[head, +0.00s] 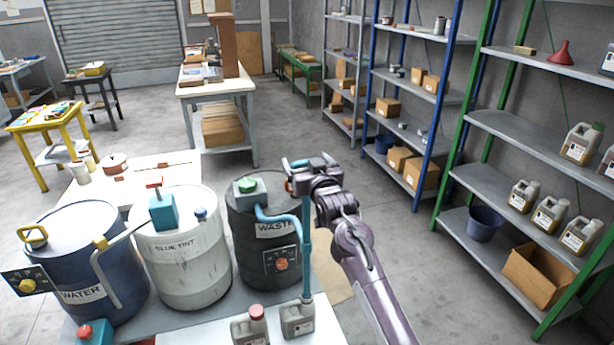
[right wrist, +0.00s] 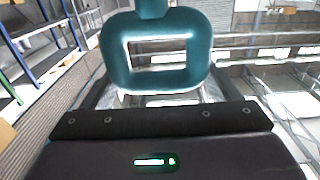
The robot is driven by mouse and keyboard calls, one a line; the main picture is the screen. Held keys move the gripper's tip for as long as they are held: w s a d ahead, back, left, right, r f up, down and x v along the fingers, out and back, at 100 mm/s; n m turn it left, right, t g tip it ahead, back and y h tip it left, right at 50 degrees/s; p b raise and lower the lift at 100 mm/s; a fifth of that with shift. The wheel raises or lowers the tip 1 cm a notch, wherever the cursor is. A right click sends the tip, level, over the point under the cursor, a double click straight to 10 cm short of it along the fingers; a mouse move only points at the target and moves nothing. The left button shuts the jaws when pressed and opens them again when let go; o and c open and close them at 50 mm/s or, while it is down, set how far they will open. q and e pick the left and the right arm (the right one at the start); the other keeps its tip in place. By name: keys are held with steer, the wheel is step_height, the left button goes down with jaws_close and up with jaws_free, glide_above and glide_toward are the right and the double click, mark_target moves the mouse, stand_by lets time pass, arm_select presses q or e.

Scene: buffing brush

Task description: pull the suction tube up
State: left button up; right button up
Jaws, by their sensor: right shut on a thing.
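The teal suction tube (head: 306,240) runs from the green-capped top of the black WASTE drum (head: 267,245), across to the right, then straight down to the mouth of a grey jug (head: 297,320). Its lower end is at the jug's neck; I cannot tell how deep it sits. My right gripper (head: 299,174) is above the tube's upright part, shut on its teal loop handle. The loop handle (right wrist: 155,50) fills the upper middle of the right wrist view, close beyond the dark gripper body. My left gripper is not in view.
A white BLUE TINT drum (head: 187,262) and a blue WATER drum (head: 84,262) stand left of the WASTE drum. Another jug with a red cap (head: 251,328) is beside the grey jug. Shelves (head: 540,135) line the right side. Floor between is open.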

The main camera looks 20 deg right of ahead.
step_height(320, 180, up, 4)
steer(key=shift+f+p, duration=0.2)
steer(key=shift+p, duration=0.35)
steer(key=shift+r, duration=0.5)
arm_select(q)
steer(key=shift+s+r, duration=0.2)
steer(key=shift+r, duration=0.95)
arm_select(e)
steer(key=shift+r, duration=0.15)
steer(key=o, duration=1)
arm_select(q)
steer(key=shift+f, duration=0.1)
arm_select(e)
steer(key=shift+s+f, duration=0.1)
steer(key=shift+f, duration=0.1)
